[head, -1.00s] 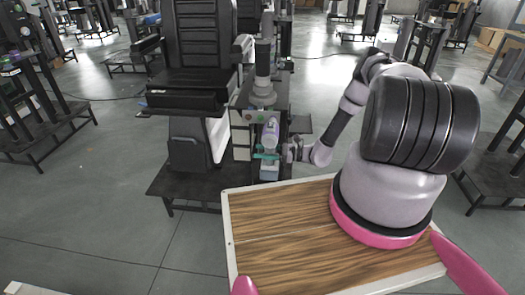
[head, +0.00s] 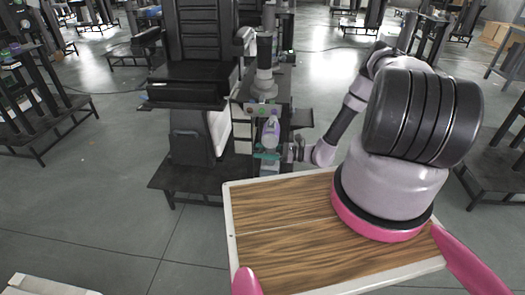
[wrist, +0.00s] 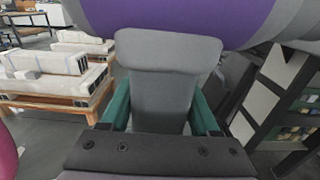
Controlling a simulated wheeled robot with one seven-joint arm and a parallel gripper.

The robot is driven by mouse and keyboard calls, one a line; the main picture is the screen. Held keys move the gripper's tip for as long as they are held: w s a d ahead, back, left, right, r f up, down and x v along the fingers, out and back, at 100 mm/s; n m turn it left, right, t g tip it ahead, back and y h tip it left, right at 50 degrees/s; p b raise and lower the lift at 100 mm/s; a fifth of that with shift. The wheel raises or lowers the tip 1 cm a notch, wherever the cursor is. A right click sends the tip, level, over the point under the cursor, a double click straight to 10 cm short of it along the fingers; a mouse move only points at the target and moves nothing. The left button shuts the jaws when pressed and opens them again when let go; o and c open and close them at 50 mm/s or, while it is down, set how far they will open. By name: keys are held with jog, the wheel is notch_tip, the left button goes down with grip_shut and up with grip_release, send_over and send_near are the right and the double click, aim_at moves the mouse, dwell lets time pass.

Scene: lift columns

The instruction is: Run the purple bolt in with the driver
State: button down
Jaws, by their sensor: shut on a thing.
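The driver (head: 270,133), with a purple and grey body, stands in front of the lift column (head: 264,62) in the head view. My gripper (head: 267,156) is shut on its grey lower part. In the wrist view my gripper's teal fingers (wrist: 160,105) lie on both sides of the driver's grey grip (wrist: 165,60), with the driver's purple body across the top.
White beams on a wooden stand (wrist: 50,75) show in the wrist view. Open grey floor (head: 90,190) lies at left.

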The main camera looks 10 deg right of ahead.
jog(key=shift+s+a, duration=0.3)
jog(key=shift+s, duration=0.65)
jog(key=shift+s+a, duration=0.3)
jog(key=shift+s, duration=0.65)
jog(key=shift+r, duration=0.1)
